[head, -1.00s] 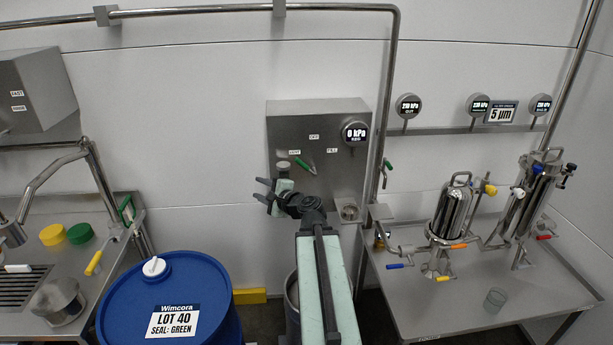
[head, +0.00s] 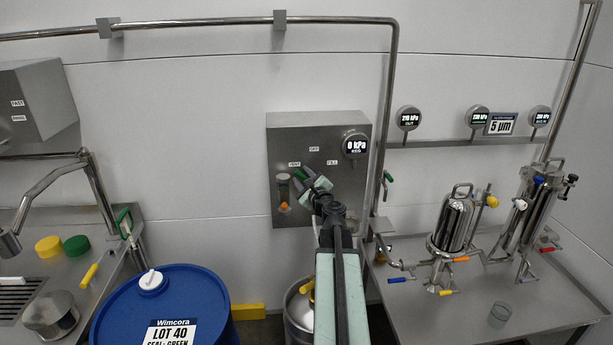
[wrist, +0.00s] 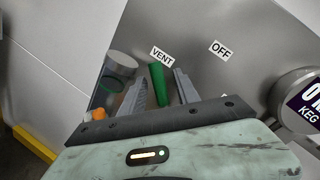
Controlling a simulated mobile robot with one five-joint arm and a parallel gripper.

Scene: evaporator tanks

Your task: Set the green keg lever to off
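The green keg lever (wrist: 158,84) is on the grey wall panel (head: 355,180). In the wrist view its free end points toward the VENT label (wrist: 162,56), left of the OFF label (wrist: 219,49). My gripper (wrist: 158,78) is open, with one finger on each side of the lever. I cannot tell whether either finger touches it. In the head view my gripper (head: 303,174) is at the panel below the VENT label (head: 294,164) and hides most of the lever. The OFF label (head: 314,149) is above and to the right; the FILL label (head: 332,162) is further right.
The keg gauge (head: 355,145) reads 0 kPa right of the labels. A small sight cylinder (head: 283,182) with an orange part below is close left of my gripper. A vertical pipe (head: 385,120) runs right of the panel. A blue drum (head: 205,300) stands lower left.

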